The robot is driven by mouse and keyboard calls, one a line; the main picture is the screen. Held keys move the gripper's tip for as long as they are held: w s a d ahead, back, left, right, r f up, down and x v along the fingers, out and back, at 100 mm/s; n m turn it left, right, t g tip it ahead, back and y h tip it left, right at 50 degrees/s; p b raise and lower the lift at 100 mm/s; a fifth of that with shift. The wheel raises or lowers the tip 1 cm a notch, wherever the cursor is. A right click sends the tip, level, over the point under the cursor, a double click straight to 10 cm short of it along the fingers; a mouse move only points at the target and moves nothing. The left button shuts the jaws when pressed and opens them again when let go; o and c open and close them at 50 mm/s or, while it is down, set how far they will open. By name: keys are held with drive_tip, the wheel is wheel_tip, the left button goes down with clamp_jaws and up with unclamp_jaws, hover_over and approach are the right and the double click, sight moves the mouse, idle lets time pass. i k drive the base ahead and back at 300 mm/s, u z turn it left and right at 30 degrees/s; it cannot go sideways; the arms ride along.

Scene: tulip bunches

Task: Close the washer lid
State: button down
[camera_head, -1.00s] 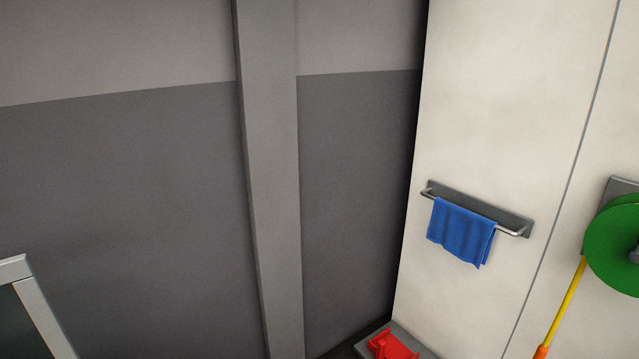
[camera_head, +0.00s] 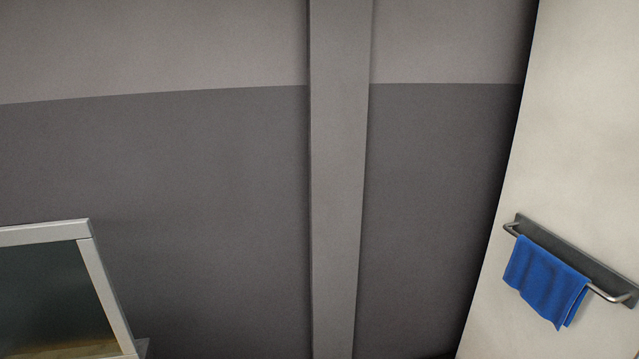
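A light grey frame around a dark, glassy panel (camera_head: 45,295) stands upright at the lower left. It may be the raised washer lid, but I cannot tell for certain. Its left side and lower part are cut off by the picture edge. A small grey piece (camera_head: 142,347) shows beside its lower right corner. No washer body can be made out. My gripper is not in view.
A two-tone grey wall (camera_head: 200,190) with a vertical grey pillar (camera_head: 339,180) fills the middle. On the right, a cream wall (camera_head: 585,130) carries a metal rail (camera_head: 609,294) with a blue towel (camera_head: 545,280). The floor is not visible.

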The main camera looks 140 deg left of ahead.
sight(81, 230)
drive_tip(key=z, duration=1.6)
drive_tip(key=k, duration=2.4)
drive_tip(key=z, duration=1.6)
